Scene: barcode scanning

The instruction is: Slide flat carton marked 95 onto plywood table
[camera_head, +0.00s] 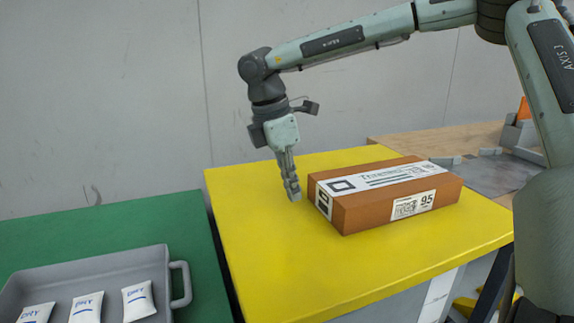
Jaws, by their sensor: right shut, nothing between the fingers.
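A flat brown carton (383,193) lies on the yellow table (262,268). It has a white label strip along its top and a barcode label marked 95 on the side facing me. My right gripper (294,195) is shut and empty, pointing down just left of the carton's left end, its fingertips close to the yellow surface. I cannot tell whether the fingers touch the carton. The plywood table (437,142) shows behind and to the right of the yellow table, partly hidden by my arm. My left gripper is not in view.
A grey tray (90,267) with several small white packets stands on the green table (120,220) at the left. A dark grey mat (490,175) and some grey blocks lie on the plywood at the right. The yellow table's left and front parts are clear.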

